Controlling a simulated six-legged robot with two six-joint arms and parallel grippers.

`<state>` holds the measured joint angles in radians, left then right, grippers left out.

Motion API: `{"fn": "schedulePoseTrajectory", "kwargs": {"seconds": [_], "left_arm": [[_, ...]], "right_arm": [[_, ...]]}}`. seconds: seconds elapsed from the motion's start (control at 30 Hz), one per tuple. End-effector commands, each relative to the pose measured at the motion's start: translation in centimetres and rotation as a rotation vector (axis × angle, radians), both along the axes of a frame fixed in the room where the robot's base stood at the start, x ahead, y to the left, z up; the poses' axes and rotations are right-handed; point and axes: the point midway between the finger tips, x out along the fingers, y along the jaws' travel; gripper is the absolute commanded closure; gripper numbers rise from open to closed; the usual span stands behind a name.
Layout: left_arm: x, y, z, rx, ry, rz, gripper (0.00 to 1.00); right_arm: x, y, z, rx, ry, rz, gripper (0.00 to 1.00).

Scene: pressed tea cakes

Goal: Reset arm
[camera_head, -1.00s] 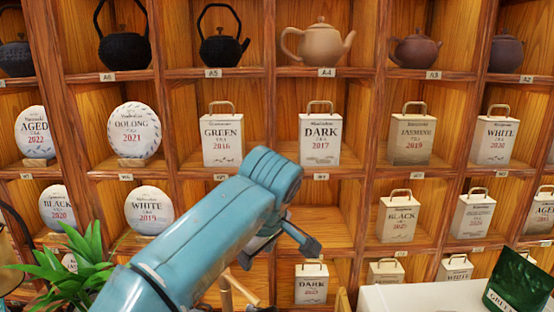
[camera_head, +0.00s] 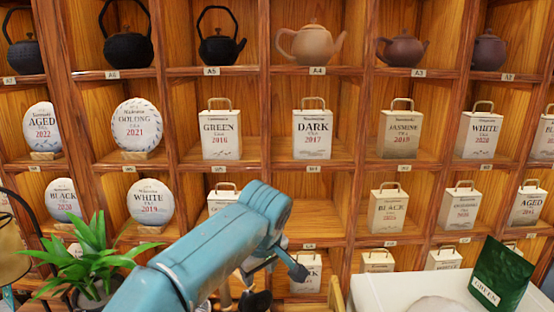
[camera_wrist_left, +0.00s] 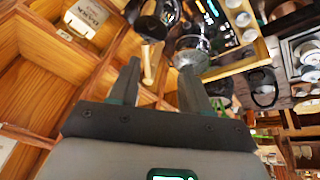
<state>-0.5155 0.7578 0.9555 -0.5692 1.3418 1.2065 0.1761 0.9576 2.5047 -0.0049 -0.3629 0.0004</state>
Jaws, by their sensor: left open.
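My left arm comes in from the bottom left in the head view, and its left gripper (camera_head: 280,268) hangs in front of the lower shelf compartments, pointing down. In the left wrist view both fingers of the left gripper (camera_wrist_left: 160,82) stand apart, with nothing held between them. Beyond the fingers there are a clear glass vessel (camera_wrist_left: 190,52) and a pale wooden handle (camera_wrist_left: 151,62). My right gripper does not show.
A wooden shelf (camera_head: 180,166) with teapots, round tea cakes and tea bags fills the background. A potted plant (camera_head: 88,262) stands at lower left. A white table (camera_head: 380,292) with a green bag (camera_head: 502,275) is at lower right.

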Motion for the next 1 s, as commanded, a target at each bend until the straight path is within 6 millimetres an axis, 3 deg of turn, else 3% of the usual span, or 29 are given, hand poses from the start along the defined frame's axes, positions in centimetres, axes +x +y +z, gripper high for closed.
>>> {"fn": "schedulePoseTrajectory", "kwargs": {"seconds": [0.27, 0.37, 0.43, 0.5, 0.6, 0.7, 0.83, 1.0], "left_arm": [[0.0, 0.5, -11.1, -0.031, 0.112, -0.208, 0.53], [-1.2, 1.1, -16.9, -0.07, 0.162, -0.302, 0.53], [-3.1, 1.7, -21.9, -0.117, 0.201, -0.371, 0.53], [-6.0, 2.6, -27.0, -0.175, 0.234, -0.434, 0.53], [-11.2, 3.9, -33.0, -0.255, 0.255, -0.491, 0.53], [-16.5, 5.1, -37.1, -0.31, 0.258, -0.515, 0.53], [-22.6, 6.5, -39.9, -0.342, 0.257, -0.519, 0.53], [-29.6, 8.2, -41.1, -0.337, 0.262, -0.516, 0.53]], "right_arm": [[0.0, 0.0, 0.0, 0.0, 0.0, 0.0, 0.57], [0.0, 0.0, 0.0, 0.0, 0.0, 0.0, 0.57], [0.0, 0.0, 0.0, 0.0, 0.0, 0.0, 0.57], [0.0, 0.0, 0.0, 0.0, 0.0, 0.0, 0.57], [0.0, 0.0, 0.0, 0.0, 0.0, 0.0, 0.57], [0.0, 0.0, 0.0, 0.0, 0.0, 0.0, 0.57], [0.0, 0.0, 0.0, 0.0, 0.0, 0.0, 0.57], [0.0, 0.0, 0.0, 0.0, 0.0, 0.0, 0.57]]}}
